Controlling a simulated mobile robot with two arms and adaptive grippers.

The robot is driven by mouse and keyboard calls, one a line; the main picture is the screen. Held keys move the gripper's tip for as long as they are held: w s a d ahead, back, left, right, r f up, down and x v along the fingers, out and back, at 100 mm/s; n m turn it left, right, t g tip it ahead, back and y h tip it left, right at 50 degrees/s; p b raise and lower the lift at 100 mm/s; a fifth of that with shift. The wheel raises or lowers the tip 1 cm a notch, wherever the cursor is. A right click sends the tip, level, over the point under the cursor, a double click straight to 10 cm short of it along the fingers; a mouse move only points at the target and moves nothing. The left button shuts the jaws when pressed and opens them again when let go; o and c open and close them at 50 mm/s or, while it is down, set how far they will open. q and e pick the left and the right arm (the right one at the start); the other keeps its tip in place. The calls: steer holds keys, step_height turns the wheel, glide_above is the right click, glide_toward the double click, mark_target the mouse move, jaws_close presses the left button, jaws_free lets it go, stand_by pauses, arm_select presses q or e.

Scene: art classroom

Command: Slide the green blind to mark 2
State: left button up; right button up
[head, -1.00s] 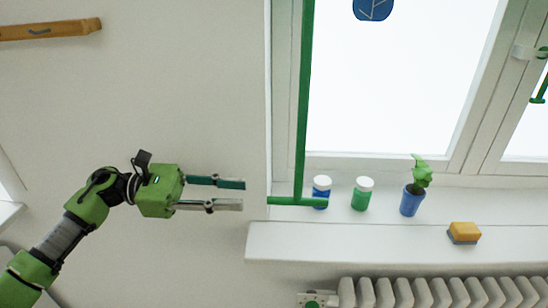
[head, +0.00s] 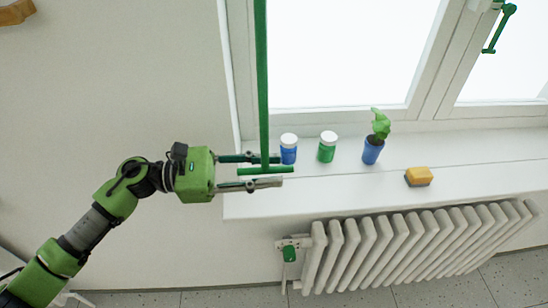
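A green vertical bar (head: 262,80) hangs in front of the window's left side, with a green crossbar handle (head: 266,170) at its lower end. I take these as the green blind's pull; no blind sheet shows. My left gripper (head: 280,170) points right and is open. One finger lies above the crossbar and the other below it, with gaps visible. I cannot tell whether the crossbar is at the fingers' depth. No mark with a number is in view. My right gripper is not in view.
On the white sill (head: 300,202) stand a blue jar (head: 289,155), a green jar (head: 327,153), a potted plant (head: 372,150) and a yellow sponge (head: 418,175). A white radiator (head: 400,245) with a green valve (head: 289,254) is below. A green window handle (head: 498,30) is at upper right.

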arm_select(q)
steer(key=shift+d, duration=0.8)
jaws_close()
steer(key=shift+f, duration=0.15)
step_height(320, 180, down, 9)
steer(key=b, duration=1.1)
steer(key=shift+w, duration=0.1)
